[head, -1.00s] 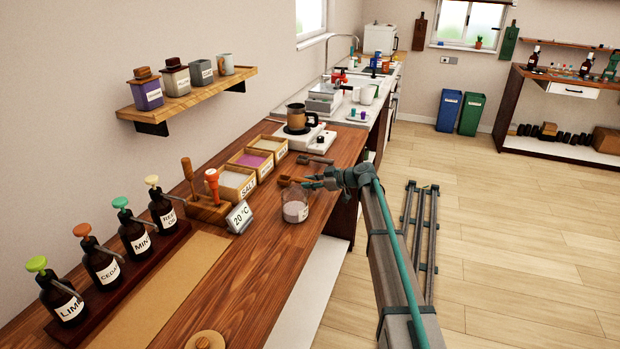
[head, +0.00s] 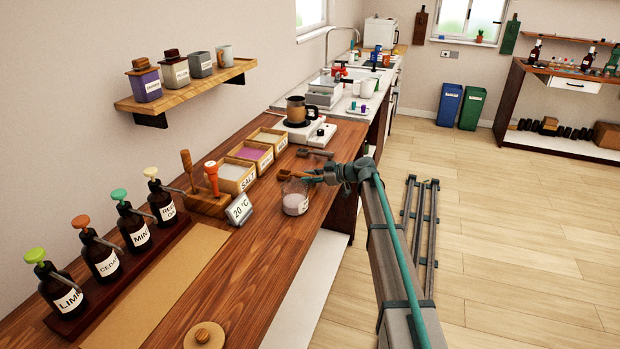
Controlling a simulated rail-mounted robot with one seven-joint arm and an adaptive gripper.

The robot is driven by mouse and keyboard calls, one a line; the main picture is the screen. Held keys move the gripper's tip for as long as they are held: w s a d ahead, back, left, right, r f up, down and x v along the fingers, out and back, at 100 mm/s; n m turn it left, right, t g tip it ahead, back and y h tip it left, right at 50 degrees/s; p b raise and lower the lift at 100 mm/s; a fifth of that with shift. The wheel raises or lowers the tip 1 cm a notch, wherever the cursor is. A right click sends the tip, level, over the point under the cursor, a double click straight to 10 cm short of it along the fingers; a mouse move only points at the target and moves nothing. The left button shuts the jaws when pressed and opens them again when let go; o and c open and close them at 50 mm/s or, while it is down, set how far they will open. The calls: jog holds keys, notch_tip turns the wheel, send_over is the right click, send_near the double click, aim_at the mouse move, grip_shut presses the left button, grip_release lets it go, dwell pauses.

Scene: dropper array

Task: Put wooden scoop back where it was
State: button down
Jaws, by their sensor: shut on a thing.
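My gripper (head: 312,180) is shut on a wooden scoop (head: 287,175), holding it just above the glass beaker (head: 296,203). The scoop's bowl points left, and its handle is largely hidden by my gripper. The beaker stands on the wooden counter near its right edge and has pale contents. A second brown scoop (head: 316,152) lies on the counter beyond my gripper. The open boxes, one labelled salt (head: 247,184), stand in a row to the left of the held scoop.
A 20 °C display (head: 239,209) and a tool stand (head: 207,204) are left of the beaker. Several pump bottles (head: 103,258) line the wall side. A hotplate (head: 305,131) with a pot stands behind the boxes. The front counter (head: 262,275) has bare space.

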jog(key=shift+f, duration=0.2)
jog(key=c, duration=0.9)
grip_release()
